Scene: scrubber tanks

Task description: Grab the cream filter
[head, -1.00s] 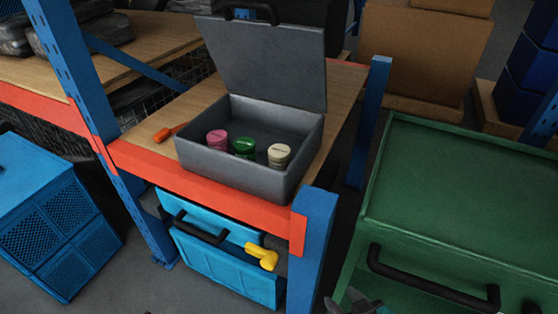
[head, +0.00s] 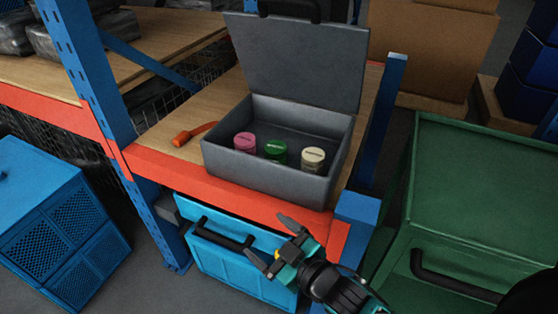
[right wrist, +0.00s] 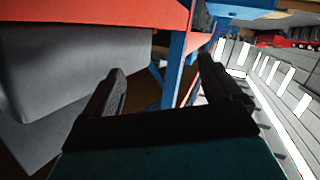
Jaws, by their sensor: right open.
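The cream filter (head: 313,159) stands upright at the right end of an open grey case (head: 222,160) on the wooden shelf. A green filter (head: 275,152) and a pink filter (head: 245,143) stand to its left in the same case. My right gripper (head: 276,240) is open and empty, in front of the orange shelf beam, below and nearer than the case. In the right wrist view its two dark fingers (right wrist: 160,85) are apart with nothing between them. My left gripper is not in view.
The case's lid (head: 300,65) stands raised at the back. The orange beam (head: 230,192) and a blue post (head: 356,210) edge the shelf. A blue crate (head: 235,265) sits below. A green chest (head: 490,190) stands at right. An orange-handled tool (head: 183,137) lies left of the case.

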